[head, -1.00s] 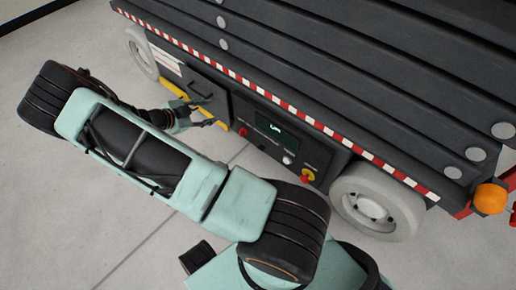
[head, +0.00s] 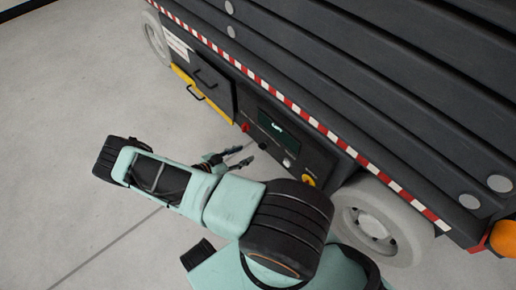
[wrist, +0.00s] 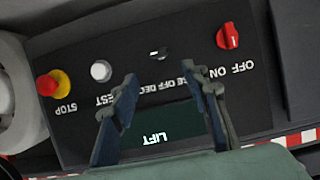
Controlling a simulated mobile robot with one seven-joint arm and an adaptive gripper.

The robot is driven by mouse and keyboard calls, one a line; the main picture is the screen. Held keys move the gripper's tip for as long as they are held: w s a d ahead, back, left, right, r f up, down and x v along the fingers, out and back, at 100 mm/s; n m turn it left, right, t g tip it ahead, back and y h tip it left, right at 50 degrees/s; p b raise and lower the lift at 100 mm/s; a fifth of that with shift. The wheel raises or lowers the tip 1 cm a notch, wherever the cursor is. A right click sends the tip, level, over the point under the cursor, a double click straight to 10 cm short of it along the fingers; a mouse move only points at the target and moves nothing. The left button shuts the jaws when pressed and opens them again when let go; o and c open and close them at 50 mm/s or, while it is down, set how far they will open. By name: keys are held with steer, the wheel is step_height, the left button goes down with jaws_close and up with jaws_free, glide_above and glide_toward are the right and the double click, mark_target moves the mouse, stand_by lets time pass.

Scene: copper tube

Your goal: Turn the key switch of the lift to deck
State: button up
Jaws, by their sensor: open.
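The lift's control panel (head: 300,152) is on its dark side; it shows upside down in the wrist view. The key switch (wrist: 157,50) is a small dark round switch in the panel's middle. The lettering beside it is partly hidden by a finger; "OFF" and part of "DECK" show. Which position it points to is too small to tell. My gripper (wrist: 164,84) is open and empty. In the wrist view its fingertips lie either side of and below the switch, over the lettering and display. In the head view my gripper (head: 246,154) is in front of the panel, apparently apart from it.
A red ON/OFF rotary switch (wrist: 228,36), a white button (wrist: 100,70) and a red stop button (wrist: 47,84) on yellow flank the key switch. The display (wrist: 160,128) reads "LIFT". A drawer-like box with handles (head: 206,78) and a wheel (head: 375,225) are alongside.

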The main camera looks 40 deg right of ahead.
mark_target(262, 146)
steer(key=b+x, duration=0.2)
steer(key=x, duration=0.7)
steer(key=shift+f, duration=0.1)
steer(key=shift+c, duration=0.4)
jaws_close()
